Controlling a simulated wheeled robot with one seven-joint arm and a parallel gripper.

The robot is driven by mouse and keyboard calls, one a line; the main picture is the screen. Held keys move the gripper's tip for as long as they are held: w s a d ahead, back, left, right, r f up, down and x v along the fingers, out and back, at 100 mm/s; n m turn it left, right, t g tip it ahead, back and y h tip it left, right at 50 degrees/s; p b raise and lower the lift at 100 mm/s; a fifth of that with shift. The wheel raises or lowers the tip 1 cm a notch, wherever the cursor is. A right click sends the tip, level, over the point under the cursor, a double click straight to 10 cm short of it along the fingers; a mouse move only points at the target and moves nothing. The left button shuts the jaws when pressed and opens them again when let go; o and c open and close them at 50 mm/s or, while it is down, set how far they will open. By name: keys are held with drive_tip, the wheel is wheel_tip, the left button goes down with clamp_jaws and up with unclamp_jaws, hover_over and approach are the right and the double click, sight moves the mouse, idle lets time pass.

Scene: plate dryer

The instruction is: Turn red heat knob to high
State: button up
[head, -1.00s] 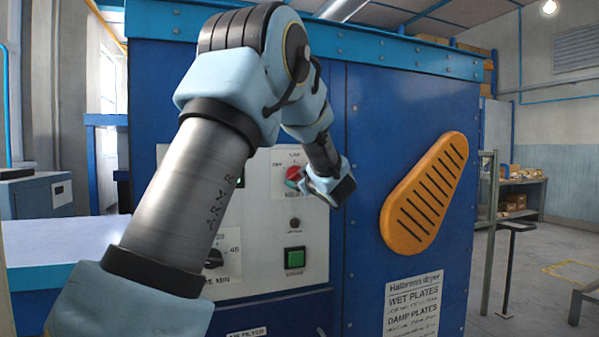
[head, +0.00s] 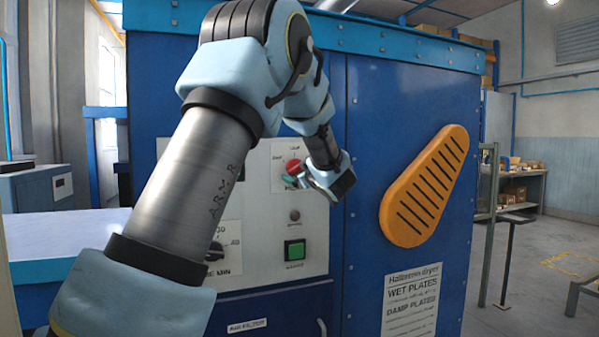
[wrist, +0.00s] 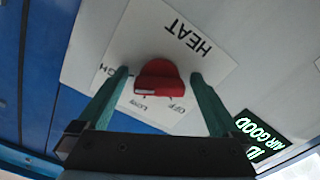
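The red heat knob (wrist: 160,82) sits on a white plate (wrist: 203,68) marked HEAT, with OFF, LOW and a partly hidden word ending in GH around it. The plate looks rotated in the wrist view. My gripper (wrist: 160,73) is open, with one green finger on each side of the knob and a visible gap at both sides. Whether the fingertips reach the knob's depth is unclear. In the head view the knob (head: 293,166) shows just above my gripper (head: 296,181), which hides its lower part. The knob's exact setting is hard to read.
A lit green AIR GOOD display (wrist: 261,134) is near the right finger. Below the knob in the head view are a small round button (head: 294,215), a green square button (head: 294,249) and a timer dial (head: 214,251). An orange slotted cover (head: 425,187) stands out to the right.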

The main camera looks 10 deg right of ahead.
drive_tip(key=s+d+b, duration=0.1)
drive_tip(key=s+b, duration=0.2)
drive_tip(key=s, duration=0.7)
drive_tip(key=shift+s+d, duration=0.2)
drive_tip(key=shift+s, duration=0.15)
